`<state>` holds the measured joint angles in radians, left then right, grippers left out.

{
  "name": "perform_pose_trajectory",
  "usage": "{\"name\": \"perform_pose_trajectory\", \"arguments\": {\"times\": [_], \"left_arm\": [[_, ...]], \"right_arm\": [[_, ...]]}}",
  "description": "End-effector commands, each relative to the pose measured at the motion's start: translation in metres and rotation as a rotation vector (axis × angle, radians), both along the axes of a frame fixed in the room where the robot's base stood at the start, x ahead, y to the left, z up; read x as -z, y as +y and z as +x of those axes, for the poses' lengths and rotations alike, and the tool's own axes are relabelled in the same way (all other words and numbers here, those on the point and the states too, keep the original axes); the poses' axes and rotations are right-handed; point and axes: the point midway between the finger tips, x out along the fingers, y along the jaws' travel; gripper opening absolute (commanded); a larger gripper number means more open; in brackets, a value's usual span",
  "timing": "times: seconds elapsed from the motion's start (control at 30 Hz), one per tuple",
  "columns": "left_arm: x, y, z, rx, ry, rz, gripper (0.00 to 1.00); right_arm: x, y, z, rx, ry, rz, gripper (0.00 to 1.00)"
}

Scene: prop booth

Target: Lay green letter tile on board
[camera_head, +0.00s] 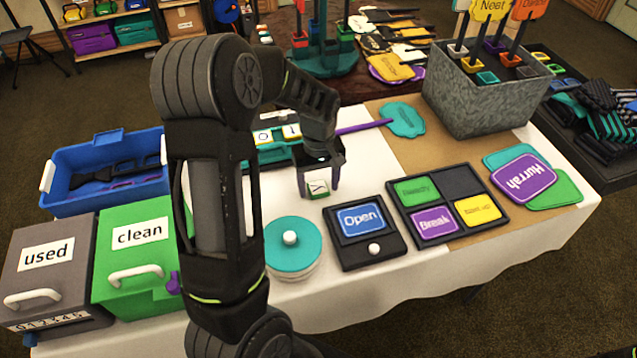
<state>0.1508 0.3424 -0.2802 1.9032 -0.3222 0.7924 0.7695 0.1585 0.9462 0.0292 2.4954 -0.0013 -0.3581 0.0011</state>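My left gripper (320,190) points down over the white cloth near the middle of the table. Its fingers are shut on a green letter tile (318,187), which has a pale face with a dark letter like a Y and a green edge. The gap between the tile and the cloth is hard to judge. A teal tray-like board (276,159) with pale letter tiles (290,131) lies just behind the gripper, partly hidden by my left arm. My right gripper is not in view.
An "Open" sign box (341,237), a teal-lidded round tin (312,253) and a black panel of coloured signs (461,185) stand in front. A purple-handled teal paddle (404,119) lies behind right. Clean (143,280) and used (30,282) boxes and a blue bin (62,207) are left.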

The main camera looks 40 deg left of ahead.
Motion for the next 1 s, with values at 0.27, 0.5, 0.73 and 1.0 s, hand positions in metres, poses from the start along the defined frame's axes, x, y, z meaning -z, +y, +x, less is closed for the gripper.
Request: {"name": "perform_pose_trajectory", "arguments": {"times": [0.27,0.5,0.73,1.0], "left_arm": [[-0.002,0.000,0.000,0.000,0.000,0.000,0.64],[-0.023,0.000,0.001,-0.001,-0.004,0.001,0.64],[-0.069,0.000,0.001,0.000,-0.006,0.001,0.64],[-0.115,0.000,0.001,0.000,-0.003,0.001,0.64]], "right_arm": [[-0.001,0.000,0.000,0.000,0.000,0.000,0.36],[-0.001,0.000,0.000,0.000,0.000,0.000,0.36],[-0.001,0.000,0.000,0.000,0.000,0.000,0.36],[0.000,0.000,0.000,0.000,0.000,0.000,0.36]]}}
